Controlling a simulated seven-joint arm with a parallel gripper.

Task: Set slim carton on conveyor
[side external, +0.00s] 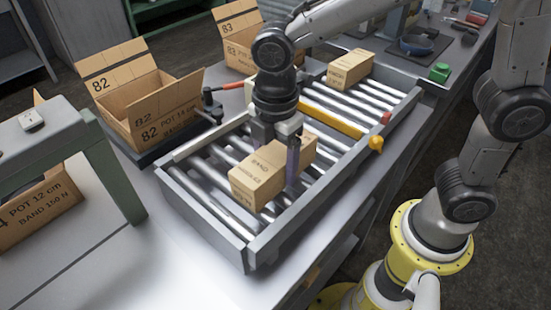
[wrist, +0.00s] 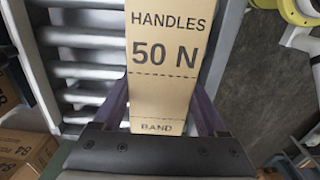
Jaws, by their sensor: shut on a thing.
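The slim carton (side external: 255,180) is a long brown cardboard box with printed text. It is over the near section of the roller conveyor (side external: 205,205), lying flat, at or just above the rollers; I cannot tell whether it touches them. My gripper (side external: 284,165) is shut on the carton, one finger on each long side. In the wrist view the carton (wrist: 163,60) reads "HANDLES 50 N" and "BAND" and lies between my purple fingers (wrist: 163,112). Rollers (wrist: 85,70) show to its left.
Another carton (side external: 350,68) sits on the rollers at the far end, beyond a yellow bar (side external: 335,120). Open boxes (side external: 150,105) stand left of the conveyor. A green-legged stand (side external: 115,170) is at left. Rollers near the front-left end are clear.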

